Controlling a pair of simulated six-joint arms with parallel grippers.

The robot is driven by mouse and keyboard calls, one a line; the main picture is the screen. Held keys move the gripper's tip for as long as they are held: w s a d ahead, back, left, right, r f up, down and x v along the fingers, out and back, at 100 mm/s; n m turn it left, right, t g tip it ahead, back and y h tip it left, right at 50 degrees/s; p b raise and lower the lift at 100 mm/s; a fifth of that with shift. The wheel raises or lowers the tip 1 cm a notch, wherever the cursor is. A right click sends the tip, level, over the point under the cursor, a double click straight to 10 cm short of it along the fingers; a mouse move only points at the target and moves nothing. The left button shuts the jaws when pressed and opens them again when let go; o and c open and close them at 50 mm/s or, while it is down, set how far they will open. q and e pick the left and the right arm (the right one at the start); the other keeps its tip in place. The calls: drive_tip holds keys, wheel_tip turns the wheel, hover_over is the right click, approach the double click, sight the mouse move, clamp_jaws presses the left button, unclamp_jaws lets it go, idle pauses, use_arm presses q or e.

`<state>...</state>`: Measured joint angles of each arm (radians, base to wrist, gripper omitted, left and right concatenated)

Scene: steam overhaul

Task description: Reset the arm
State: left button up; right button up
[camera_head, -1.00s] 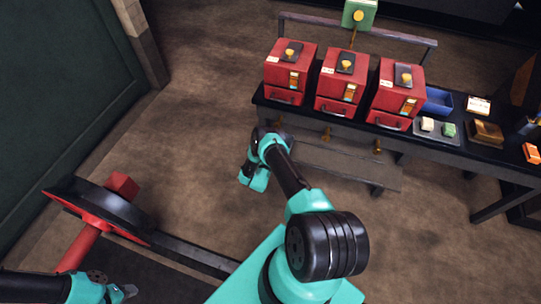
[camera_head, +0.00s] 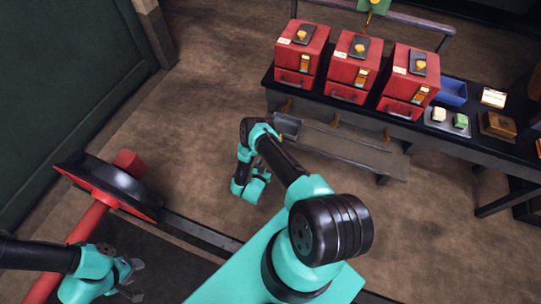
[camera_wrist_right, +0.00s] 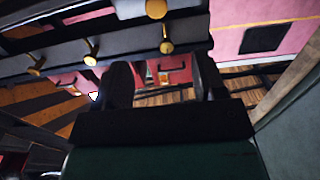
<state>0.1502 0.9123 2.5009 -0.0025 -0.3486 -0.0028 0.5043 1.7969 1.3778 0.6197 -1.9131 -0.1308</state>
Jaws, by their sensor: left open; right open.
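My left arm comes in at the lower left of the head view, and its gripper (camera_head: 134,281) is open and empty, with dark fingers pointing right. My right arm reaches from the bottom centre, folded, with its teal wrist (camera_head: 250,185) hanging over the brown floor in front of the bench. Its fingertips are not clear there. In the right wrist view the right gripper (camera_wrist_right: 162,85) shows two dark fingers spread apart with nothing held between them.
Three red boxes (camera_head: 353,65) stand on a dark bench (camera_head: 390,113) with brass knobs along its front. A blue tray (camera_head: 453,91) and small blocks lie to their right. A dark wheel with a red rim (camera_head: 107,186) is near my left arm.

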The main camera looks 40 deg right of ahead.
drive_tip(key=shift+s+a, duration=0.3)
drive_tip(key=shift+a, duration=0.35)
drive_tip(key=w+a+r+n+y, duration=0.65)
drive_tip(key=a+r+y, duration=0.4)
drive_tip(key=y, duration=0.35)
drive_tip(key=s+a+r+n+g+y, duration=0.2)
drive_tip(key=s+a+r+g+y, duration=0.1)
drive_tip(key=s+r, duration=0.4)
drive_tip(key=s+a+r+n+g+y, duration=0.2)
drive_tip(key=s+a+r+g+y, duration=0.1)
drive_tip(key=s+a+r, duration=0.3)
wheel_tip(320, 180, up, 2)
drive_tip(key=shift+s+a+r+n+g, duration=0.2)
drive_tip(key=shift+s+a+n+g, duration=0.15)
drive_tip(key=shift+s, duration=0.7)
